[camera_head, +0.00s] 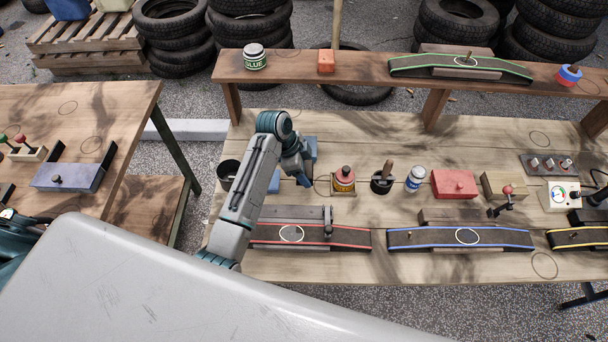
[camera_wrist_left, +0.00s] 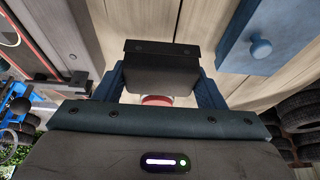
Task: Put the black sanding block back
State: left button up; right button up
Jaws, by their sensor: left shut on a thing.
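The black sanding block (camera_wrist_left: 160,68) is between the two blue fingers of my left gripper in the left wrist view. My left gripper (camera_head: 303,176) is shut on it and hangs over the middle-left of the wooden workbench (camera_head: 400,262). In the head view I cannot make out the block; the gripper and wrist cover it. Part of a red object (camera_wrist_left: 157,100) shows just below the block in the wrist view. My right gripper is not in view.
A blue box with a knob (camera_wrist_left: 260,48) lies close to the gripper. The red-and-yellow item (camera_head: 343,180), black cup (camera_head: 381,184) and red box (camera_head: 454,184) stand to the right. A red-edged ramp (camera_head: 345,236) lies in front. A raised shelf (camera_head: 290,72) runs behind.

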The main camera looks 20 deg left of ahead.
pick_arm(q)
jog(key=shift+f, duration=0.35)
notch_tip(320, 180, down, 4)
jog(key=shift+w+f+p, duration=0.1)
jog(key=shift+w+p, duration=0.05)
jog(key=shift+p, duration=0.45)
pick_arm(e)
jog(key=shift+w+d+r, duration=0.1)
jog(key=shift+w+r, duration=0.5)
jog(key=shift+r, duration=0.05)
pick_arm(q)
jog(key=shift+f, duration=0.2)
jog(key=o, duration=1)
jog(key=shift+c, duration=0.2)
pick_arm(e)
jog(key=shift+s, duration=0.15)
